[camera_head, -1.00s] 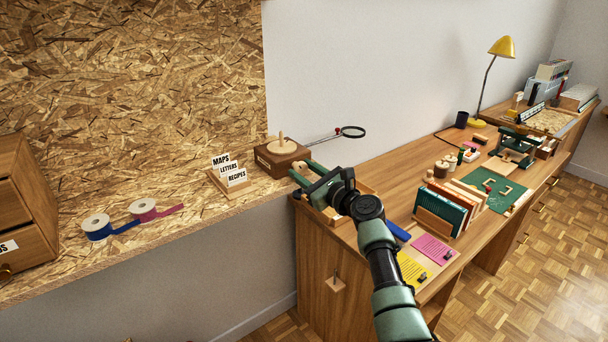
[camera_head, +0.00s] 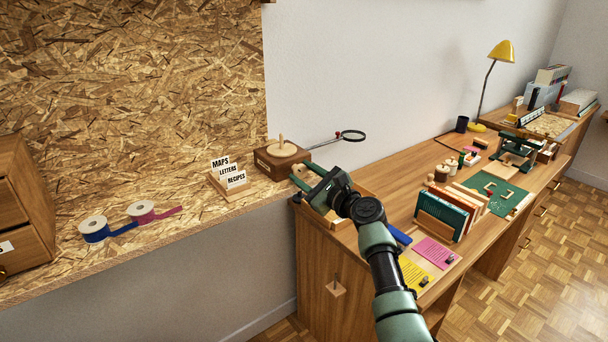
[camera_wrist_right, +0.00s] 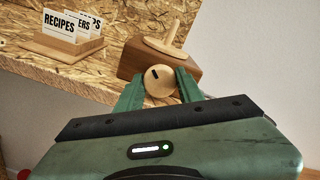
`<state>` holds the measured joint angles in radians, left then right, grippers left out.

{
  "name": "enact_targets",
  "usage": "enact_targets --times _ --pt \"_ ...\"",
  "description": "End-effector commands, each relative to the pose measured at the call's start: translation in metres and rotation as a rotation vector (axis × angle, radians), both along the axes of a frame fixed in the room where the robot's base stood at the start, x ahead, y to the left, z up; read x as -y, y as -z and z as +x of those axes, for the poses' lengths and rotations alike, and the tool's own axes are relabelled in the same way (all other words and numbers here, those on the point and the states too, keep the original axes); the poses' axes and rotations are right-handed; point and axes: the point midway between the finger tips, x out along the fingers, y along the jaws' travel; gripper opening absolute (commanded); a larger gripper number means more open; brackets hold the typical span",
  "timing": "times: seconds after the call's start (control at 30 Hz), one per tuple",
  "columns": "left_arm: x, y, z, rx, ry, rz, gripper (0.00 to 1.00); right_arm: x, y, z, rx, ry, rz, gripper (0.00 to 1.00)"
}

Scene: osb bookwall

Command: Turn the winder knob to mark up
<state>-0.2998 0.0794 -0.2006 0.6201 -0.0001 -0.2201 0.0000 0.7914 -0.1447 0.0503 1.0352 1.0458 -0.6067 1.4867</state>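The winder is a brown wooden box (camera_head: 270,164) with a pale round disc and peg on top, at the right end of the chipboard shelf. In the right wrist view its box (camera_wrist_right: 132,60) shows a pale round knob (camera_wrist_right: 163,88) on the front face. A short dark mark on the knob sits above its centre, toward the left. My right gripper (camera_head: 300,172) is at the winder's front; its green fingers (camera_wrist_right: 158,86) stand on both sides of the knob. Whether they press on it is not clear. My left gripper is not in view.
A card holder (camera_head: 235,190) with labelled cards stands left of the winder. Blue (camera_head: 94,229) and pink (camera_head: 141,210) tape rolls lie farther left. The desk (camera_head: 400,190) below holds books, notes and a yellow lamp (camera_head: 502,50).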

Motion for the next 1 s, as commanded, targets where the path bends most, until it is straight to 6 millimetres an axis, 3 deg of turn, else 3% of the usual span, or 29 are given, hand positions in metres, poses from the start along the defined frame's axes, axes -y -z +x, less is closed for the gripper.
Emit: enact_targets --times 0.03,0.1,0.47,0.83,1.0 --pt "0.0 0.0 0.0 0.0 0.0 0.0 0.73 0.0 0.002 0.0 -0.002 -0.001 -0.002 0.48" --pt "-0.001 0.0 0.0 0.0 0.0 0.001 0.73 0.0 0.002 0.0 -0.003 -0.001 -0.001 0.59" --pt "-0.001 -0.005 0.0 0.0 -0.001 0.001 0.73 -0.001 0.0 0.0 -0.032 -0.002 0.042 0.59" --pt "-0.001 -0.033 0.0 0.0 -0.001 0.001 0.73 0.0 -0.002 0.0 -0.34 0.001 0.504 0.59" --pt "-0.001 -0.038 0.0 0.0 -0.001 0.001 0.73 0.018 0.0 -0.026 -0.348 0.002 0.518 0.59"
